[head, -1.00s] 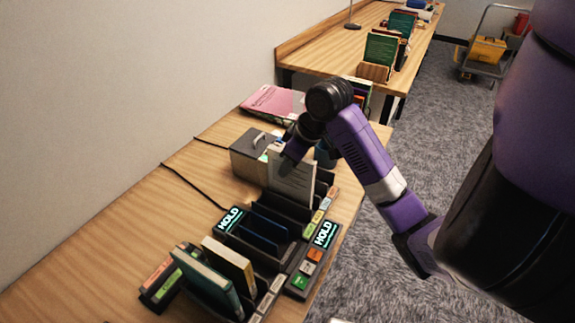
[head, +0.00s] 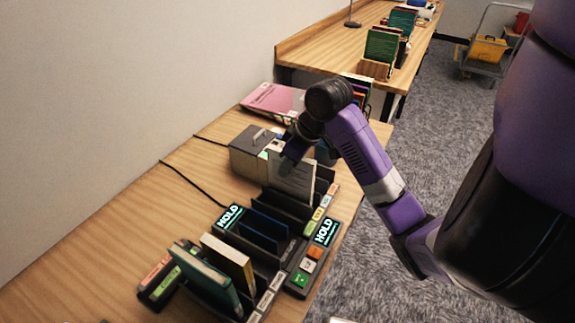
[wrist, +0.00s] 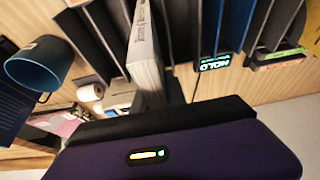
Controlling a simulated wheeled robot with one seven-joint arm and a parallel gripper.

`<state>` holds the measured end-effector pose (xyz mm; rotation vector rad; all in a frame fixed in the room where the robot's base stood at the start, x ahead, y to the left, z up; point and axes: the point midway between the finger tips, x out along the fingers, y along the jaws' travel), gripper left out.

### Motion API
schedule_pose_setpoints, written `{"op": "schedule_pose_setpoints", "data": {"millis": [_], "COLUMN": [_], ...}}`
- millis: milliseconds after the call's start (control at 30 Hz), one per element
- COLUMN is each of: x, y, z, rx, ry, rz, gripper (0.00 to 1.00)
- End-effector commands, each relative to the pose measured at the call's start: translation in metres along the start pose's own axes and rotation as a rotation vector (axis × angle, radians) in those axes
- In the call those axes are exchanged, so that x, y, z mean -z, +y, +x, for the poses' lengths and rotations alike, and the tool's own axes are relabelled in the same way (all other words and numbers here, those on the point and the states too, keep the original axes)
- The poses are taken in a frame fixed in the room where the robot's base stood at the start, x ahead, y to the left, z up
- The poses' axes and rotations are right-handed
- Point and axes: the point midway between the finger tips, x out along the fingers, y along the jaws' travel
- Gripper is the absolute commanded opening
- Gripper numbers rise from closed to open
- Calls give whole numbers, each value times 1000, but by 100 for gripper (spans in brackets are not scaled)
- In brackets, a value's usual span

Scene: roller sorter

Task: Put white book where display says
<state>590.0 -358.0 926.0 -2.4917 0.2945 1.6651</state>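The white book (head: 292,181) stands upright in a slot of the dark sorter rack (head: 290,207), toward its far end. In the wrist view its pale spine (wrist: 146,48) with dark lettering rises between dark dividers. My gripper (head: 294,154) is at the book's top edge and appears shut on it; the fingertips are partly hidden. Two lit displays read HOLD: one on the rack's left side (head: 230,217), one on its right side (head: 325,232). The left one also shows in the wrist view (wrist: 213,62).
A teal book (head: 207,278) and a cream book (head: 229,262) stand in the near slots; blue books (head: 264,233) stand mid-rack. A grey box (head: 250,150) and a pink folder (head: 272,101) lie beyond. Coloured labels (head: 310,254) line the right edge.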

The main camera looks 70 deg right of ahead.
Motion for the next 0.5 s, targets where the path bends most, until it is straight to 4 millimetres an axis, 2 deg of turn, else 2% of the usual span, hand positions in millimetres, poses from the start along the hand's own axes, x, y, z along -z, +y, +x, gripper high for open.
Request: {"op": "schedule_pose_setpoints", "data": {"millis": [33, 100, 367, 500], "x": [0, 0, 0, 0], "y": [0, 0, 0, 0], "z": [0, 0, 0, -6], "rx": [0, 0, 0, 0], "ry": [0, 0, -1, 0], "rz": [0, 0, 1, 1], "gripper": [28, 42, 42, 42]}}
